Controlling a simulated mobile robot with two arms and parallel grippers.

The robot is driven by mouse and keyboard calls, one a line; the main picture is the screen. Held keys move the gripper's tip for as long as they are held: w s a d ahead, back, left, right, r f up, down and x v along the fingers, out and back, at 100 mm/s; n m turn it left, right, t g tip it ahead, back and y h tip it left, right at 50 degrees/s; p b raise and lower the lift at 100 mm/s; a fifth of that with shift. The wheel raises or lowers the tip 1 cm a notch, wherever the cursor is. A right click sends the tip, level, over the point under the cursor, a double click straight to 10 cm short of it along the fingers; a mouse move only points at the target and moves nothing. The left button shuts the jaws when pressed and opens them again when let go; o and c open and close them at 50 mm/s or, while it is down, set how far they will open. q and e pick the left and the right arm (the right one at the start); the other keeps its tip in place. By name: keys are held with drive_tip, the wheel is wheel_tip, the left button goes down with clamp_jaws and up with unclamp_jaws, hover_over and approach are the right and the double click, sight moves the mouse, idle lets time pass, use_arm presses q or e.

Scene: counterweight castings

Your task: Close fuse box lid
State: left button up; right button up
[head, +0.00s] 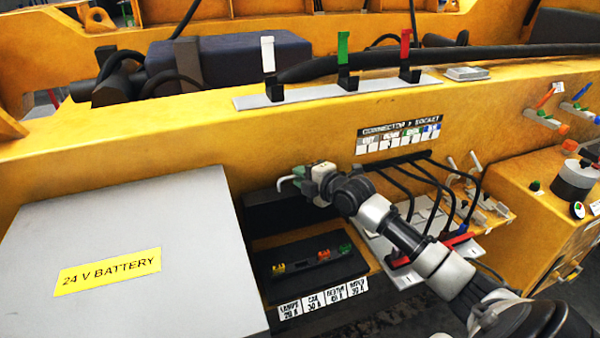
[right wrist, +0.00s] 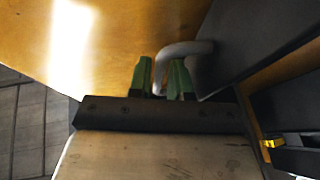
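The fuse box stands open. Its black base (head: 335,262) holds a few coloured fuses, and its black lid (head: 285,213) stands raised behind them. A grey bent handle (head: 284,184) projects from the lid. My right gripper (head: 308,181) is at this handle. In the right wrist view, the green-tipped fingers (right wrist: 160,80) sit on both sides of the handle (right wrist: 187,48) and appear closed on it. The lid is the dark panel (right wrist: 255,40) at the right there, with a yellow fuse (right wrist: 271,143) below it. My left gripper is not in view.
A grey battery cover (head: 190,225) stands close left of the fuse box. Black cables and a connector panel (head: 405,282) lie right of it, under my right arm. A yellow beam (head: 130,150) runs behind, carrying several coloured flagged clips.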

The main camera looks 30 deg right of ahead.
drive_tip(key=shift+w+a+f, duration=0.1)
drive_tip(key=shift+w, duration=0.3)
drive_tip(key=shift+c, duration=0.3)
clamp_jaws()
drive_tip(key=shift+s, duration=0.1)
